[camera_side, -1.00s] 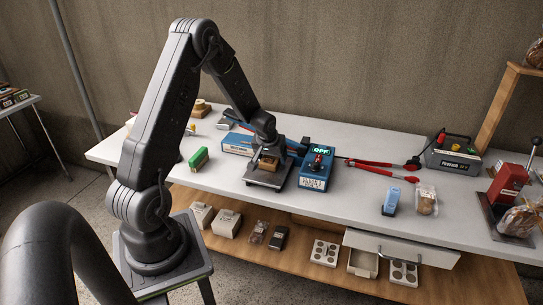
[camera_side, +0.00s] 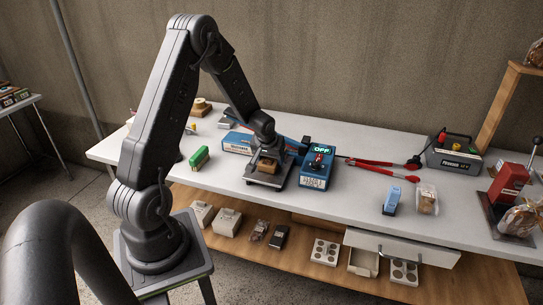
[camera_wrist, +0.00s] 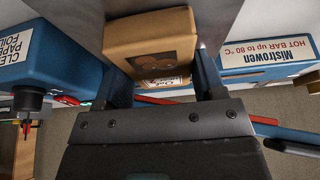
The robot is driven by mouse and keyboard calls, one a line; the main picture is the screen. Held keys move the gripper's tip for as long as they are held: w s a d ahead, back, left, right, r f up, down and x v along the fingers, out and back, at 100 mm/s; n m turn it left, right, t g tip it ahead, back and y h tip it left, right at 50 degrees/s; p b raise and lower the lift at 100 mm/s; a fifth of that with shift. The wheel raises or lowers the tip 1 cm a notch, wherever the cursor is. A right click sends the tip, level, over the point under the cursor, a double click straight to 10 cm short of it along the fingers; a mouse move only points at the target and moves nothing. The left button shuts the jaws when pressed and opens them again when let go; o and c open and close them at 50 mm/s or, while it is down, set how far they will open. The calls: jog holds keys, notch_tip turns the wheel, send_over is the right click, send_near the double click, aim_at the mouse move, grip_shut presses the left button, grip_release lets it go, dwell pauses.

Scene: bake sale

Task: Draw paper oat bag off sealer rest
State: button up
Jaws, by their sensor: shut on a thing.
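The brown paper oat bag (camera_side: 267,169) lies on the dark grey rest plate (camera_side: 256,182) in front of the blue sealer in the side view. In the wrist view the bag (camera_wrist: 150,35) fills the space between the fingers, with a darker window patch on its face. My gripper (camera_wrist: 161,72) is shut on the bag, one finger at each side. The blue sealer unit (camera_side: 318,168) with a lit "OFF" display stands just right of the plate. In the wrist view a blue body labelled "HOT BAR up to 80 °C" (camera_wrist: 262,48) is on the right.
A blue box (camera_side: 237,143) is behind the plate to the left. A green-topped block (camera_side: 199,158) lies left of it. Red-handled tools (camera_side: 375,167) lie to the right. A blue clip-like item (camera_side: 391,200) and a clear bag (camera_side: 427,199) stand farther right. The table front (camera_side: 230,190) is clear.

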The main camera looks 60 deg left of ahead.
aim_at(266, 166)
jog(key=shift+s+d+r, duration=0.1)
jog(key=shift+s+d, duration=1.45)
jog(key=o, duration=0.8)
jog(key=shift+c, duration=0.2)
jog(key=v, duration=1.3)
jog(key=s+d+r+m+t+h, duration=0.1)
jog(key=s+d+r+m, duration=0.3)
jog(key=d, duration=0.7)
jog(key=s+d+r+m+t+h, duration=0.1)
jog(key=s+d+r+m+h, duration=0.1)
jog(key=s+d+r+m, duration=0.3)
jog(key=s+d+r, duration=0.2)
jog(key=d+r, duration=0.2)
jog(key=d, duration=0.2)
jog(key=shift+d, duration=0.2)
